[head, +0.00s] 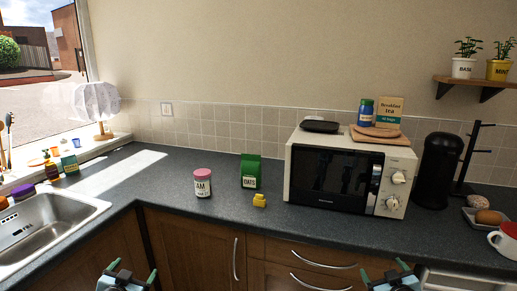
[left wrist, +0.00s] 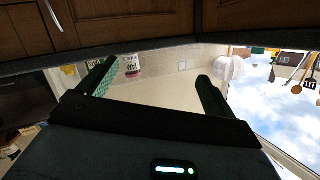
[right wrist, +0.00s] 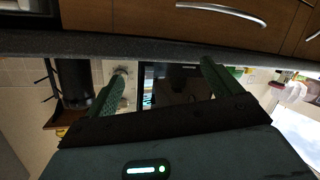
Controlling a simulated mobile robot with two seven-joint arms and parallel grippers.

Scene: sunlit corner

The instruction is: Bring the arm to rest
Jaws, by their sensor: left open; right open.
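My left gripper (head: 127,274) is at the bottom of the head view, in front of the wooden cabinets and below the counter edge. Its fingers are apart with nothing between them, as the left wrist view (left wrist: 155,90) also shows. My right gripper (head: 393,274) is at the bottom right of the head view, in front of the drawers. Its fingers are also apart and empty in the right wrist view (right wrist: 165,90). Neither gripper touches anything that I can see. The wrist views appear upside down.
The dark counter (head: 170,220) holds a pink-lidded jar (head: 202,184), a green oats carton (head: 251,171), a small yellow object (head: 259,200) and a microwave (head: 335,180). A sink (head: 40,225) is at left. A black canister (head: 437,170) and red-white mug (head: 505,240) are at right.

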